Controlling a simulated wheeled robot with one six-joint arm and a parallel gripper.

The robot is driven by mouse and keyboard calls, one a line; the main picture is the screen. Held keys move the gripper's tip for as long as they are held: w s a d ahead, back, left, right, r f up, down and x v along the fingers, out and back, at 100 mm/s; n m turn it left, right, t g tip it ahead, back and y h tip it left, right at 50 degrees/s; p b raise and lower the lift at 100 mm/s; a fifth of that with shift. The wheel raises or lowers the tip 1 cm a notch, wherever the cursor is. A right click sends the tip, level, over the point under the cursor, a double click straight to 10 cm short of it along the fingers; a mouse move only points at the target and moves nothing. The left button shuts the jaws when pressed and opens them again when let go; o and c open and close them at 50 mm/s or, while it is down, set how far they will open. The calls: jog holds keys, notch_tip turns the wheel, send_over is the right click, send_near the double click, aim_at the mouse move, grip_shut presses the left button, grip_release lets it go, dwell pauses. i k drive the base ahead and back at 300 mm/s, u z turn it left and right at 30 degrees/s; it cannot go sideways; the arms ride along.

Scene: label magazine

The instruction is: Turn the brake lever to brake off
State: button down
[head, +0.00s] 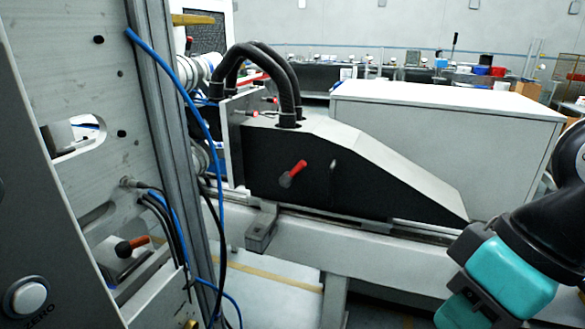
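A lever with a red grip (293,173) sits on the dark side of the sloped machine housing (400,185), near the picture's middle. Its grip points up and to the right from a pale pivot. A second handle with an orange and black grip (132,246) shows inside an opening at the lower left. No readable marking shows which of the two is the brake lever, nor which way is off. Part of my arm, black and teal, is at the lower right, well apart from both handles. My gripper's fingertips are not in the picture.
A tall grey panel (85,130) with a blue cable (172,82) fills the left side. Thick black hoses (262,62) rise from the housing. A light grey rail (385,250) runs below it. A large white cabinet (450,115) stands behind.

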aim_at(286, 180)
jog(key=u, duration=0.2)
jog(key=i, duration=1.05)
jog(key=u, duration=0.45)
